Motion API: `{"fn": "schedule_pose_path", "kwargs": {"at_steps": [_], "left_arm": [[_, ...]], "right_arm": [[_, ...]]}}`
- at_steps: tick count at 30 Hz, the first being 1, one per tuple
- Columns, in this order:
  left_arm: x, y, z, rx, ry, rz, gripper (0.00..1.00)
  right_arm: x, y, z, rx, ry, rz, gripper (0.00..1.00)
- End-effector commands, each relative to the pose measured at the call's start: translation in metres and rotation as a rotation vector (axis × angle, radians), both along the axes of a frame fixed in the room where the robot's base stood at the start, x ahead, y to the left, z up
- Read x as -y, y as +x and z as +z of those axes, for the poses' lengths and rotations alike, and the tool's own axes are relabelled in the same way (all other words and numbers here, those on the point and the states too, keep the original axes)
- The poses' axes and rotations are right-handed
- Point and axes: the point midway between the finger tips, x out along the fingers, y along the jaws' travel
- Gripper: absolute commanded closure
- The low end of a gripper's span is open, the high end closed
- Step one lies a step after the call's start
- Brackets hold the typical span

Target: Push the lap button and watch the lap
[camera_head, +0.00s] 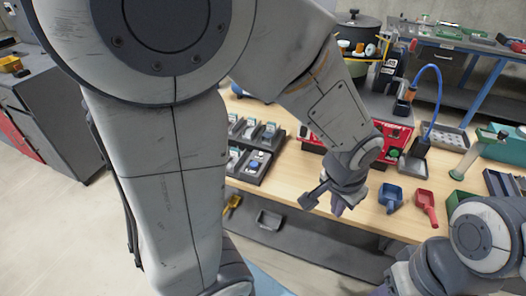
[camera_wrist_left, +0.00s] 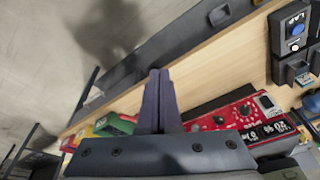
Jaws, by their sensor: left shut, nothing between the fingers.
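The lap button is a round blue button (camera_wrist_left: 298,30) on a dark box with a LAP label (camera_wrist_left: 293,18), at the top right of the left wrist view. In the head view, a dark box with a small blue spot (camera_head: 255,164) stands near the front edge of the table and looks like the same box. My left gripper (camera_head: 338,208) points down near the table's front edge, right of that box and apart from it. Its two dark fingers (camera_wrist_left: 157,85) are together and empty. My right gripper is not in view.
Similar dark boxes (camera_head: 268,134) stand beside and behind the lap box. A red control panel (camera_head: 396,136) with a dial and displays is behind my left gripper. Blue (camera_head: 391,196) and red (camera_head: 427,205) scoops lie to its right. Bare wooden tabletop (camera_head: 298,185) shows between box and gripper.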

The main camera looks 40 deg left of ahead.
Motion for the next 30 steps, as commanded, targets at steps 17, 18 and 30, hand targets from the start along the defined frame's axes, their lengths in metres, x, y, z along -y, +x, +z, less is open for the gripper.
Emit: {"fn": "schedule_pose_path", "kwargs": {"at_steps": [17, 18, 30], "left_arm": [[-0.301, 0.151, -0.038, 0.404, -0.364, 0.763, 1.00], [-0.311, 0.146, -0.042, 0.420, -0.404, 0.794, 1.00], [-0.337, 0.129, -0.056, 0.477, -0.541, 0.886, 1.00]], "right_arm": [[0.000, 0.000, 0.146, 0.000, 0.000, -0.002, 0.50], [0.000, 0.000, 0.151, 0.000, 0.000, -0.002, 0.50], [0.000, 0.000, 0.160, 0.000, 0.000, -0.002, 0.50]]}}
